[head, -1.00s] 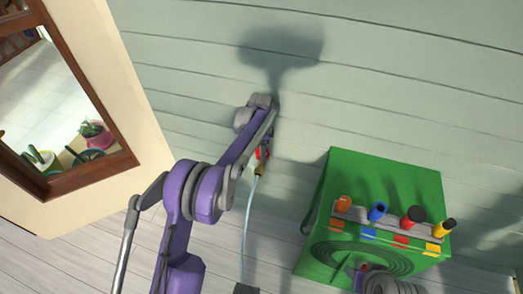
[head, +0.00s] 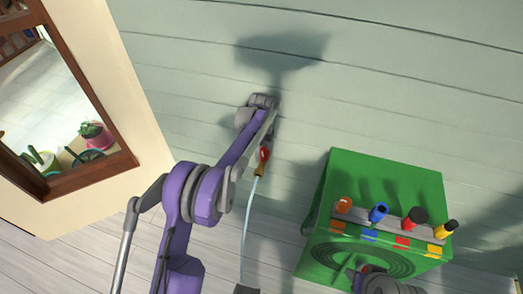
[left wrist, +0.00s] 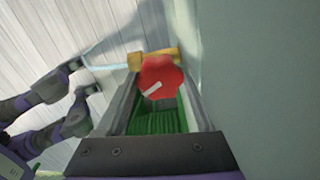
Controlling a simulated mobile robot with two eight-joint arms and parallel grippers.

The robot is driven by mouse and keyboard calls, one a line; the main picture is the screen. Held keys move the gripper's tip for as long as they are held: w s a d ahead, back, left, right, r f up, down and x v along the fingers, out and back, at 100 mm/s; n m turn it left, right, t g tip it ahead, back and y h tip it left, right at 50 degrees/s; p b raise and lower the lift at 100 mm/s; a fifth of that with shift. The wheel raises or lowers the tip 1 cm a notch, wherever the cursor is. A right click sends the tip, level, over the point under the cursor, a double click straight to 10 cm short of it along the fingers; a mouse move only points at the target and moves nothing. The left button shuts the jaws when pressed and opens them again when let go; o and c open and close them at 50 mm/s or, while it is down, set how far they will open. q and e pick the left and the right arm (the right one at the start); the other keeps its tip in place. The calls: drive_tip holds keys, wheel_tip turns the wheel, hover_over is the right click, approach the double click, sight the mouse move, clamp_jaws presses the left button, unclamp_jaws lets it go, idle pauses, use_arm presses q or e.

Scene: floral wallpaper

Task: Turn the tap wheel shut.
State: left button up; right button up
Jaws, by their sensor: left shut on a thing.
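The red tap wheel (head: 265,153) is on a brass tap (head: 259,170) by the green plank wall. In the left wrist view the wheel (left wrist: 162,77), with a white mark on its face, sits between my left gripper's two grey fingers. My left gripper (head: 268,138) is shut on the wheel; the arm hides part of the grip in the head view. The brass tap (left wrist: 138,61) shows just behind the wheel. A thin pale stream of water (head: 249,225) runs down from the tap. My right gripper (head: 350,272) is partly in view at the bottom; its jaws are unclear.
A green box (head: 395,180) with a row of coloured knobs stands to the right, a gap away from the tap. A wood-framed window (head: 122,160) with potted plants behind it is at the left. A small dark object (head: 246,290) is under the stream.

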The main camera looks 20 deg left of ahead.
idle(0.4)
use_arm(q)
drive_tip(key=o, duration=1.4)
drive_tip(key=shift+r, duration=0.1)
